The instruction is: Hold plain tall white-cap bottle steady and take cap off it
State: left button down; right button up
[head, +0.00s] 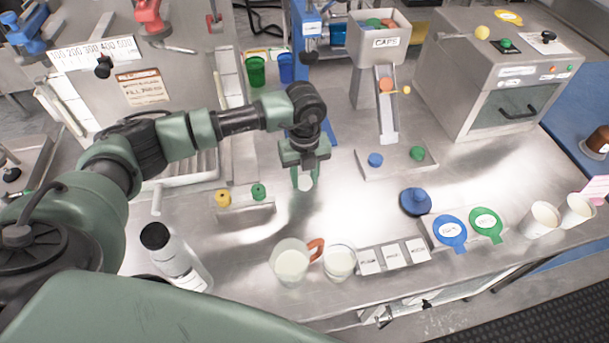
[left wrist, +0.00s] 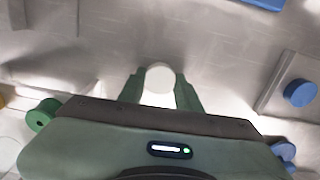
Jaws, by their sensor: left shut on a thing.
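My left gripper (head: 304,178) reaches down over the middle of the steel bench and is shut on a white bottle. In the left wrist view, the bottle's round white cap (left wrist: 160,77) shows between the two green fingertips of the gripper (left wrist: 160,92). A bit of the white body (left wrist: 158,100) shows beside the cap. In the head view only a small white part of the bottle (head: 305,183) shows between the fingers; the gripper hides the rest. The cap looks to be on the bottle. My right gripper is not in view.
A black-capped white bottle (head: 174,258) stands at the front left. A jug (head: 290,263) and a glass (head: 340,262) stand at the front. A small block with yellow and green knobs (head: 245,213) is left of the gripper. A caps chute (head: 387,115) stands behind right.

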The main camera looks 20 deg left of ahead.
aim_at(305, 181)
pick_arm(q)
jog(key=shift+f, duration=0.2)
jog(key=c, duration=1)
grip_release()
jog(key=shift+r, duration=0.15)
jog(key=shift+r, duration=0.2)
notch_tip(305, 181, up, 12)
jog(key=b, duration=0.1)
jog(key=shift+f+b, duration=0.15)
jog(key=shift+b, duration=0.15)
